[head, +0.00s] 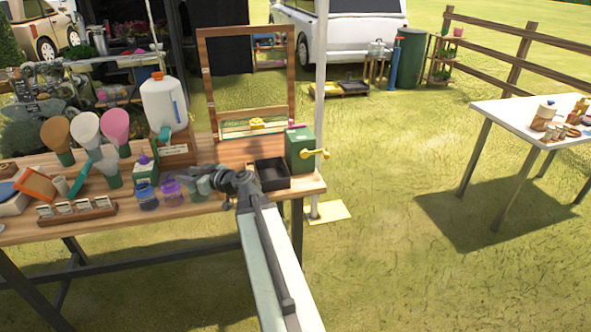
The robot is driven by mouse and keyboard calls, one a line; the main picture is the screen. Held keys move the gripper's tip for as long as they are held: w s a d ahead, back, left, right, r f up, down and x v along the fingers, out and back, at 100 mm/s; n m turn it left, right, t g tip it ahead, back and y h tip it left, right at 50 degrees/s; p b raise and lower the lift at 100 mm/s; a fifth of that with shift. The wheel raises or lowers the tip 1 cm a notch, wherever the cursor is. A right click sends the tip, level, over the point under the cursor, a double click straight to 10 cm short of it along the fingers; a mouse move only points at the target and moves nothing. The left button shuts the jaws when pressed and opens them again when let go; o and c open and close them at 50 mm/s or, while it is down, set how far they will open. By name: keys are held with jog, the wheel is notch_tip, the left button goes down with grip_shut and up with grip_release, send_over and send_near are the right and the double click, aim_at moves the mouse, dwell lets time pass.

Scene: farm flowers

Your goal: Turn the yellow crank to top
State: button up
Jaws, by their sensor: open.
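The yellow crank (316,153) is on the right side of a green box (299,146) at the right end of the wooden table. Its handle points to the right, roughly level. My gripper (206,178) is over the front of the table, left of the green box and apart from the crank. It points left, toward small bottles. It is open, though its fingers are small and hard to make out against the things behind. I cannot tell if anything is between them.
A black tray (270,175) lies between my gripper and the green box. A blue jar (146,196) and a purple jar (171,192) stand left of my gripper. A white tent pole (320,90) rises close to the crank. Open grass lies right of the table.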

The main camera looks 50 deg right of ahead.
jog(key=s+d+f+m+t+h+b, duration=0.1)
jog(key=s+d+m+h+b, duration=0.15)
jog(key=s+d, duration=0.6)
jog(key=s+d+f+m+t+h+b, duration=0.1)
jog(key=s+d+f+m+h+b, duration=0.2)
jog(key=d, duration=1.1)
jog(key=m+g+h+b, duration=0.2)
jog(key=m+h+b, duration=0.15)
jog(key=h, duration=0.35)
send_near(327, 157)
jog(key=p+x, duration=0.1)
jog(key=x, duration=0.2)
jog(key=shift+m, duration=0.3)
jog(key=x, duration=0.7)
jog(key=shift+w+d+f, duration=0.1)
jog(key=shift+w+d, duration=0.2)
grip_shut()
jog(key=shift+a, duration=0.1)
